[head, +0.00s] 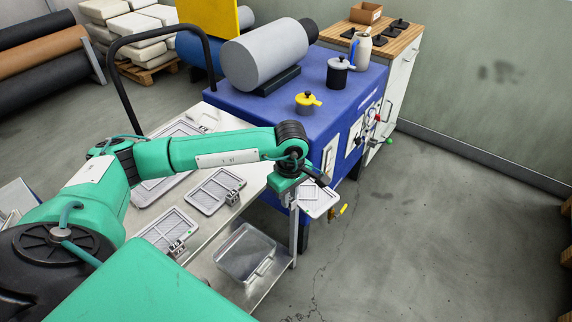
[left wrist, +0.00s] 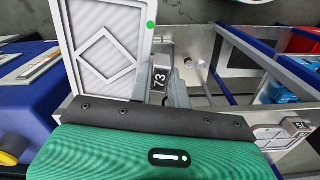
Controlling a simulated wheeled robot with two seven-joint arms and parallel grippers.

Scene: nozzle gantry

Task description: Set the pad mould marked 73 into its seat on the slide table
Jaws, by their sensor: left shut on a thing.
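My left gripper (head: 308,184) is shut on the handle block of the pad mould marked 73 (left wrist: 103,45). The mould is a pale framed plate with a diamond outline and a green dot at one corner; the number shows on its dark block between my fingers (left wrist: 163,85). In the head view the held mould (head: 316,200) hangs beside the blue machine's near right corner, partly hidden by my wrist. I cannot make out the slide table's seat for certain. My right gripper is out of view.
Other moulds with handle blocks lie on the steel table, one (head: 214,190) in the middle and one (head: 168,232) nearer. A clear tray (head: 246,253) sits on the lower shelf. The blue machine (head: 285,110) carries a grey cylinder (head: 265,58) and pots. Floor at right is clear.

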